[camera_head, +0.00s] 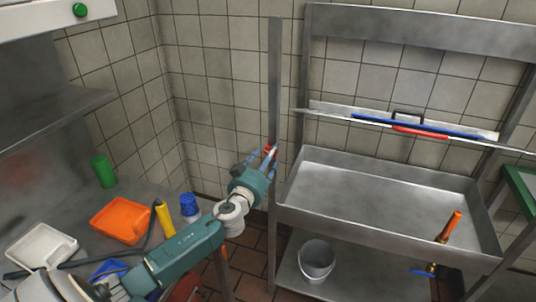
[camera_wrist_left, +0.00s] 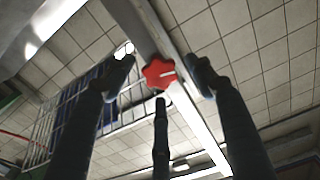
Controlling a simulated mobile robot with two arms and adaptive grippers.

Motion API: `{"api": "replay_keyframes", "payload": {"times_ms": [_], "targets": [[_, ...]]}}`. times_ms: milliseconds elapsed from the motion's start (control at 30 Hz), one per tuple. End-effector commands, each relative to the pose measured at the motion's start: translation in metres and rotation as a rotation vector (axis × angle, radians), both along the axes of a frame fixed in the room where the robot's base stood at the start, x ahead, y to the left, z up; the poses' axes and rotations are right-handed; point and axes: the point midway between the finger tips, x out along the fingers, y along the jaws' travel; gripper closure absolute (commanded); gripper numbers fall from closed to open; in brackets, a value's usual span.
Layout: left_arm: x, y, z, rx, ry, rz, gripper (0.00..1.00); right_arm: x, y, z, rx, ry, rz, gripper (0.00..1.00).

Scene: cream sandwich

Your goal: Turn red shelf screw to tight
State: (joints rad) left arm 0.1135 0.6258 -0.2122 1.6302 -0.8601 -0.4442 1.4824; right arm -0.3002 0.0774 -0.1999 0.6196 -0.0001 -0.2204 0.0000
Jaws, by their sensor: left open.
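The red shelf screw (camera_head: 268,148) is on the upright metal post (camera_head: 274,75) of the rack, in the middle of the head view. In the left wrist view the star-shaped red knob (camera_wrist_left: 159,73) is near the centre, against the grey metal post. My left gripper (camera_head: 264,156) reaches up to it from the lower left. In the wrist view its fingers stand open, one on each side of the knob and a third below it. I cannot tell whether any finger touches it. My right gripper is not in view.
A metal sink (camera_head: 385,205) stands right of the post, with a bucket (camera_head: 316,262) below it. A tilted shelf (camera_head: 405,124) hangs above the sink. On the left counter are an orange tray (camera_head: 121,220), a white tray (camera_head: 40,246), a green cup (camera_head: 104,171) and a blue container (camera_head: 189,206).

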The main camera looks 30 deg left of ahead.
Motion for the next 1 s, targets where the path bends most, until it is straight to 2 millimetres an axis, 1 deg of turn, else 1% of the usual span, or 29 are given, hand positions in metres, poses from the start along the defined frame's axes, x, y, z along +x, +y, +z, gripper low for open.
{"api": "replay_keyframes", "payload": {"times_ms": [100,367,400,567,600,633,867,1000], "targets": [[0.0064,0.0017,0.0007,0.001,-0.001,0.001,0.45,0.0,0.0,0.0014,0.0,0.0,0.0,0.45],[0.0076,0.0015,-0.0002,0.001,0.0,-0.001,0.45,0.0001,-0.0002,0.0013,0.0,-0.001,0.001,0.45],[0.0075,0.0015,-0.0002,0.001,0.0,-0.001,0.47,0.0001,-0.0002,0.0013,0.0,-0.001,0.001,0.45],[0.0073,0.0016,-0.0002,0.0,0.0,0.0,0.79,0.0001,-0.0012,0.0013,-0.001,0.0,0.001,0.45],[0.0073,0.0016,-0.0003,0.0,0.0,0.0,0.86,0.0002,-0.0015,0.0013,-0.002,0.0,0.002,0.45],[0.0073,0.0017,-0.0003,0.001,0.0,0.0,0.9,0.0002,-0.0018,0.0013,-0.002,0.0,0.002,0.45],[0.0071,0.0015,-0.0009,0.01,0.004,0.0,0.9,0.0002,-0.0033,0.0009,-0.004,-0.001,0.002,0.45],[0.0071,0.0013,-0.0015,0.047,0.012,-0.001,0.9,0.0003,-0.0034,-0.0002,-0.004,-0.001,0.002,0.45]]}}
